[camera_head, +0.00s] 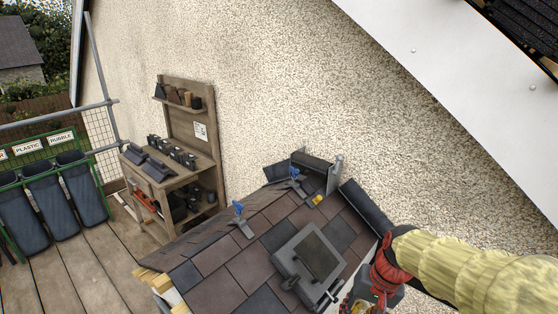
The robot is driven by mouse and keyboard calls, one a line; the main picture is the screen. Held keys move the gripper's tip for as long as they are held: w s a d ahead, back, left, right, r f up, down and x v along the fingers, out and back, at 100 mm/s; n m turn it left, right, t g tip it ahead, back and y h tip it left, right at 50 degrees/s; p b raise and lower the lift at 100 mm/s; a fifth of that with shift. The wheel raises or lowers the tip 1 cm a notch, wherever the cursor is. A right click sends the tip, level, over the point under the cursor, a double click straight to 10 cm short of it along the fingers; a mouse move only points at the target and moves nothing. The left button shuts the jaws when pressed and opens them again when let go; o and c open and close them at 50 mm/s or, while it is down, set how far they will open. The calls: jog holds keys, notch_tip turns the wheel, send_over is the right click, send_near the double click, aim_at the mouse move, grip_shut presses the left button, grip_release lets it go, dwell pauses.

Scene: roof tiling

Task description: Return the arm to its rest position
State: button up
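My arm reaches in from the right edge, in a pale yellow sleeve with a red and dark wrist part. My gripper (362,300) is at the bottom edge, just right of the small tiled roof (221,285). It is small and partly cut off, so I cannot tell whether it is open or shut or holds anything. A grey framed roof window (309,258) sits in the roof, close to the left of my gripper.
Two blue-handled tools (241,219) (294,177) and a small yellow item (316,199) lie on the roof. A wooden workbench (177,178) with dark parts stands against the pebbled wall (280,80). Blue bins (78,190) stand left. A white sloping board (440,80) is upper right.

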jog(key=s+d+r+n+t+h, duration=0.1)
jog(key=s+r+n+t+h, duration=0.1)
jog(key=s+r, duration=0.9)
jog(key=s+n+t, duration=0.1)
jog(key=s+t, duration=0.1)
jog(key=shift+r+t, duration=0.15)
jog(key=shift+t, duration=0.15)
jog(key=shift+d, duration=0.1)
